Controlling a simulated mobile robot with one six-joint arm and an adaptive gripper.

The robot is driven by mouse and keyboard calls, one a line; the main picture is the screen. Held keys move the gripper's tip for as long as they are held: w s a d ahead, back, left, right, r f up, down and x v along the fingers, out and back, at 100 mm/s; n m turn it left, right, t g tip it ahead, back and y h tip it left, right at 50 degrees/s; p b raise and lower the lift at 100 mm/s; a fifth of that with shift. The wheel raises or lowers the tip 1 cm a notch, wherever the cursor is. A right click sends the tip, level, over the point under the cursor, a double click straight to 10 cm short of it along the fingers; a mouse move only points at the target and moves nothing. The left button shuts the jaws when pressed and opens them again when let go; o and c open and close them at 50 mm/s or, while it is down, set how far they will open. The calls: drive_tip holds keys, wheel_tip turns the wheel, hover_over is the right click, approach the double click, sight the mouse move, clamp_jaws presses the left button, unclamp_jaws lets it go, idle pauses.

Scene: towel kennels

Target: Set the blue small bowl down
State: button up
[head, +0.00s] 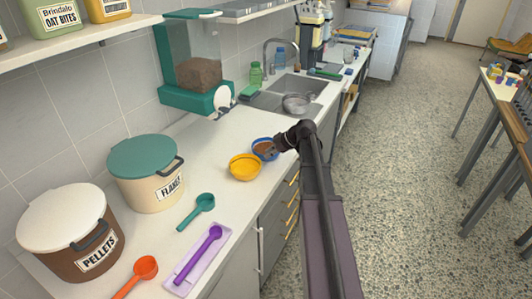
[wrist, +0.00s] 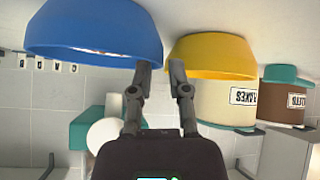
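The blue small bowl (head: 267,158) shows in the head view at the counter's front edge, with brown food in it. My gripper (head: 279,147) is at its right side. In the wrist view, which is upside down, the blue bowl (wrist: 95,35) fills the upper left. The fingertips partly cover that edge. Whether the bowl's base touches the counter cannot be told.
A yellow bowl (head: 244,174) stands just left of the blue bowl on the counter (head: 207,158). A sink (head: 297,88) with a metal bowl lies beyond. A dispenser (head: 196,98), FLAKES tub (head: 145,178), PELLETS tub (head: 68,235) and several scoops are nearby.

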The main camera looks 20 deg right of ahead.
drive_tip(key=p+v, duration=0.6)
drive_tip(key=v, duration=0.3)
drive_tip(key=shift+s+d+r, duration=0.1)
idle(0.7)
drive_tip(key=s+a+f+m+g, duration=0.1)
drive_tip(key=s+a, duration=0.1)
drive_tip(key=a, duration=0.3)
drive_tip(key=s+a+f+m+g+h, duration=0.1)
drive_tip(key=s+a+m, duration=0.1)
drive_tip(key=a, duration=0.3)
drive_tip(key=s+a+f+m+g+h, duration=0.1)
drive_tip(key=s+a+m, duration=0.1)
drive_tip(key=a, duration=0.4)
drive_tip(key=shift+s+f+g, duration=0.4)
drive_tip(key=s+a+m+h, duration=0.1)
drive_tip(key=s+a+m, duration=0.1)
drive_tip(key=s+a, duration=0.1)
drive_tip(key=s+a+f+m+g+h, duration=0.1)
drive_tip(key=s+a+m, duration=0.1)
drive_tip(key=s+a, duration=0.1)
drive_tip(key=s+a+m+g+h, duration=0.1)
drive_tip(key=s+a+m+h, duration=0.1)
drive_tip(key=s+a, duration=0.1)
drive_tip(key=shift+s+a+f, duration=0.2)
drive_tip(key=shift+f, duration=0.1)
drive_tip(key=shift+s+a+m+h, duration=0.15)
drive_tip(key=shift+s+m+h, duration=0.15)
drive_tip(key=shift+s+m, duration=0.1)
drive_tip(key=shift+w, duration=0.1)
